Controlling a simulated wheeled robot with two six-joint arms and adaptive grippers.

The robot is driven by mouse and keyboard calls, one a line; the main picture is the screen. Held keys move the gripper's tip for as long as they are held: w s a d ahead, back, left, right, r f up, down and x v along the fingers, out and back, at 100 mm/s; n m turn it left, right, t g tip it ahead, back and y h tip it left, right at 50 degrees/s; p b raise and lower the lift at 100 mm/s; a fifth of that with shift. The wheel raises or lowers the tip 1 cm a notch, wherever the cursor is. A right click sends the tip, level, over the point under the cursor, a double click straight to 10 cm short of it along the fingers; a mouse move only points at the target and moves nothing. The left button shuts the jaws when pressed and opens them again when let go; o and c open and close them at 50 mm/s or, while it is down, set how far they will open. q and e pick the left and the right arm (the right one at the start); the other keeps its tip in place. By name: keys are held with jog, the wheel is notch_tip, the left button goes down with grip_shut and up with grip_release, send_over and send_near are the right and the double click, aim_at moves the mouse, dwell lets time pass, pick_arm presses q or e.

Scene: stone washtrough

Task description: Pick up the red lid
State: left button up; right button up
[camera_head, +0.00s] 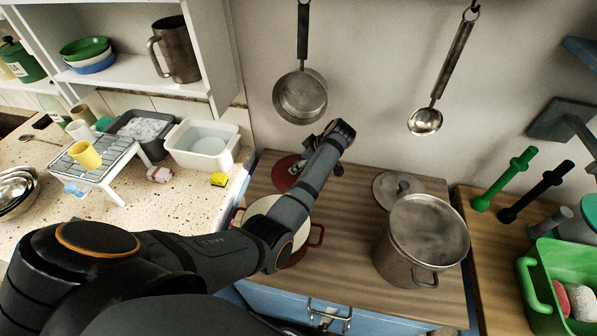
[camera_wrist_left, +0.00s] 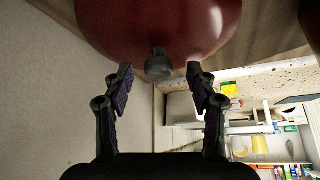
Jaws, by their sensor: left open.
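The red lid (camera_head: 286,171) lies on the wooden counter at the back, partly hidden by my left arm. In the left wrist view the red lid (camera_wrist_left: 158,25) fills the top, with its grey knob (camera_wrist_left: 158,66) facing me. My left gripper (camera_wrist_left: 163,80) is open, its two fingers either side of the knob and apart from it. In the head view my left gripper (camera_head: 310,163) is over the lid's right part, mostly hidden by the wrist. My right gripper is in neither view.
A red-handled pot (camera_head: 262,206) stands under my left forearm. A tall steel pot (camera_head: 390,258) and a grey lid (camera_head: 386,184) are to the right. A pan (camera_head: 300,97) and a ladle (camera_head: 425,122) hang on the wall behind. A white basin (camera_head: 203,156) stands left.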

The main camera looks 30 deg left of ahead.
pick_arm(q)
jog(key=shift+x, duration=1.25)
jog(key=shift+d+r, duration=0.1)
jog(key=shift+c, duration=0.4)
grip_shut()
